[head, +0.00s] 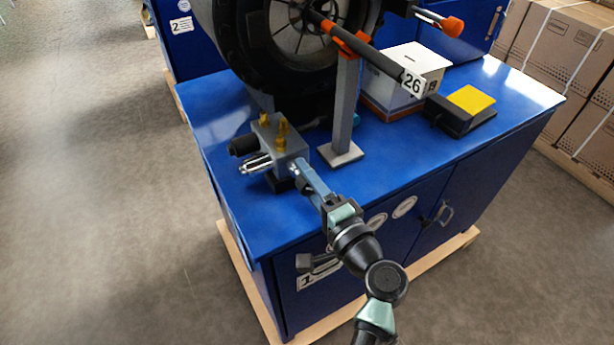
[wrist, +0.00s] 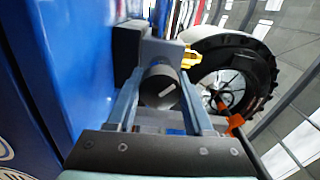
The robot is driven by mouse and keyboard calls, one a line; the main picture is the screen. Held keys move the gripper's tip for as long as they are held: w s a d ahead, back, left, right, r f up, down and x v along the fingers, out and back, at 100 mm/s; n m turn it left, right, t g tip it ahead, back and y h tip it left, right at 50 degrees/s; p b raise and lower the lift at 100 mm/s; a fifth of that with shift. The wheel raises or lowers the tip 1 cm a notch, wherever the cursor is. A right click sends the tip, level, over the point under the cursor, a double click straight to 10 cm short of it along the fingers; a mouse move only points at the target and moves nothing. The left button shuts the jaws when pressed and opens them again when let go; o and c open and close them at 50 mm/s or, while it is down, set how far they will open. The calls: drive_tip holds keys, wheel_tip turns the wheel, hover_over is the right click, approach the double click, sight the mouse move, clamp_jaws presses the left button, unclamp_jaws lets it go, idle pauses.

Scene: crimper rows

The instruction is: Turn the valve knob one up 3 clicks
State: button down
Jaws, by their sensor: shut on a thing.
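The valve block (head: 284,146) is a grey box with brass fittings on top, near the front left corner of the blue bench top. My gripper (head: 299,170) reaches it from the front. In the wrist view the valve knob (wrist: 160,86) is a dark round cylinder with a short, slanted white mark on its face. My gripper's two blue-grey fingers (wrist: 163,98) lie on either side of the knob and are shut on it. In the head view the fingers and block hide the knob.
The blue bench (head: 222,165) carries a grey post (head: 345,105), a large dark wheel (head: 285,45), a white box (head: 400,85) and a yellow-topped pedal (head: 470,100). A black cylinder (head: 243,145) juts left from the block. The bench's front right top is clear.

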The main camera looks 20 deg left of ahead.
idle(0.3)
drive_tip(key=shift+c, duration=1.4)
unclamp_jaws()
drive_tip(key=shift+d, duration=0.1)
drive_tip(key=v, duration=1.3)
drive_tip(key=shift+b, duration=0.45)
